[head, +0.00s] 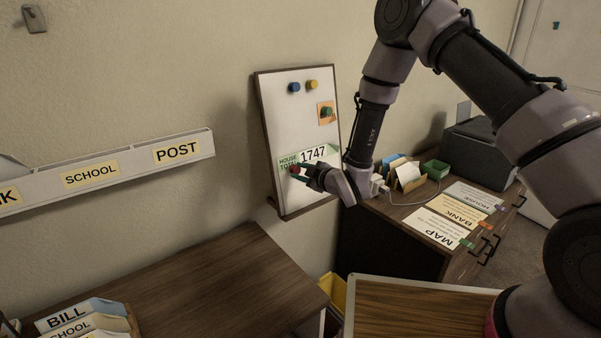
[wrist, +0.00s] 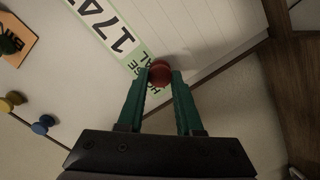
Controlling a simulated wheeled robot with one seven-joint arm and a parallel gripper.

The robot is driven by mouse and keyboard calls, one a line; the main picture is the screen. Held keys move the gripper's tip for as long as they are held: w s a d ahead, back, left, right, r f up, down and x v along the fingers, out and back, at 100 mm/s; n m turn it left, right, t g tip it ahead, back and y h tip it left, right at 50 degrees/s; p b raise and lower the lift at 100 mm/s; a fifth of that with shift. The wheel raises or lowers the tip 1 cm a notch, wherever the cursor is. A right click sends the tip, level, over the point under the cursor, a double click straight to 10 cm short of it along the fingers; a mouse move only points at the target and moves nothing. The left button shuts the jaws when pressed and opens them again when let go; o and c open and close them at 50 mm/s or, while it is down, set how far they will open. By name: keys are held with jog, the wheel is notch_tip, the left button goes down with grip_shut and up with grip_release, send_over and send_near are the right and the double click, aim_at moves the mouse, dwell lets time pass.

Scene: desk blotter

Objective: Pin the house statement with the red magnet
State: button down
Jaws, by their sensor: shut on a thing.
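My gripper (head: 299,172) is in front of the whiteboard (head: 272,100), its green fingers shut on the round red magnet (head: 294,169). In the wrist view the red magnet (wrist: 160,73) sits between the fingertips (wrist: 161,80), at the edge of the green-bordered strip. I cannot tell whether the magnet touches the surface. Another sheet labelled HOUSE (head: 474,196) lies on the cabinet at the right.
The board also carries a blue magnet (head: 294,87), a yellow magnet (head: 312,84) and a green magnet (head: 327,112) on an orange note. BANK (head: 460,213) and MAP (head: 437,229) sheets lie on the cabinet. A wall rack (head: 110,170) is left; the near desk (head: 220,275) has clear room.

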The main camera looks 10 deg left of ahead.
jog(key=shift+w+a+f, duration=0.15)
jog(key=shift+w+a, duration=0.25)
jog(key=shift+a, duration=0.1)
dwell(1.3)
jog(key=c, duration=0.5)
grip_release()
jog(key=shift+d, duration=0.1)
jog(key=v, duration=1)
jog(key=shift+s+d, duration=0.2)
jog(key=shift+s, duration=0.1)
